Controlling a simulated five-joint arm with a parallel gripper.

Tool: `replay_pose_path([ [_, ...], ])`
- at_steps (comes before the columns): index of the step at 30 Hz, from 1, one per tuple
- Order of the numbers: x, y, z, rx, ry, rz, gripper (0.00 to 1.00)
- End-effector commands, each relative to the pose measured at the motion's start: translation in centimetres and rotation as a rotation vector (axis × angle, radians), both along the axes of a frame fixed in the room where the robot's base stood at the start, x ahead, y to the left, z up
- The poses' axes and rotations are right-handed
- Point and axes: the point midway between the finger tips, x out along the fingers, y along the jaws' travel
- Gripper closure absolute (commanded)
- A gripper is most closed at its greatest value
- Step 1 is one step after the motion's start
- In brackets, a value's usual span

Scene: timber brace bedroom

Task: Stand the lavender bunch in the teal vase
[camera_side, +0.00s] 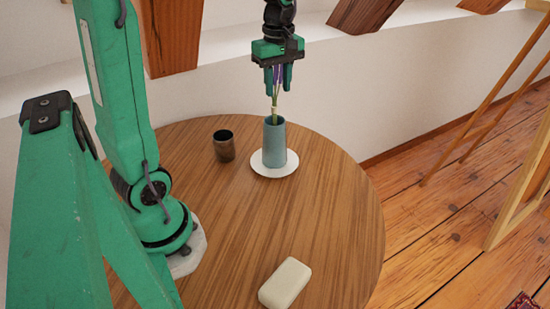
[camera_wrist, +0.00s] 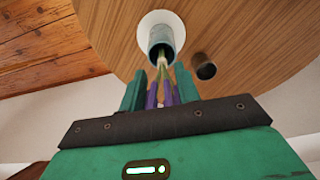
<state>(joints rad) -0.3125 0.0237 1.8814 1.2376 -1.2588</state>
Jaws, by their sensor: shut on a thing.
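The teal vase (camera_side: 274,144) stands upright on a white round saucer (camera_side: 261,168) on the wooden table. My gripper (camera_side: 278,84) is above the vase, pointing down, shut on the lavender bunch (camera_side: 275,98). The purple heads are between the fingers and the pale green stems hang down to the vase mouth. In the wrist view, the stems of the lavender bunch (camera_wrist: 162,72) run from my gripper (camera_wrist: 160,90) to the opening of the teal vase (camera_wrist: 163,38). The lower stem ends appear at or just inside the rim; how deep is hidden.
A dark brown cup (camera_side: 224,146) stands left of the vase; it also shows in the wrist view (camera_wrist: 204,67). A cream rounded block (camera_side: 285,283) lies near the table's front edge. The middle of the round table (camera_side: 230,220) is clear. A sloped wall and timber braces stand behind.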

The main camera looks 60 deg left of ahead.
Motion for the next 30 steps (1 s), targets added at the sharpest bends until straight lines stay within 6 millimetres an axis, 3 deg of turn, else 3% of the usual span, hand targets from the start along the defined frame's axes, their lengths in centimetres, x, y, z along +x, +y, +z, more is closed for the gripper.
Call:
replay_pose_path([
  [13,0.01,0.0,-0.3,0.0,-0.001,0.0,0.93],
  [14,0.01,0.0,-0.3,0.0,-0.001,0.0,0.64],
  [17,0.01,0.0,-0.29,0.0,-0.001,0.0,0.44],
  [30,0.02,0.01,0.11,0.0,-0.001,0.0,0.42],
])
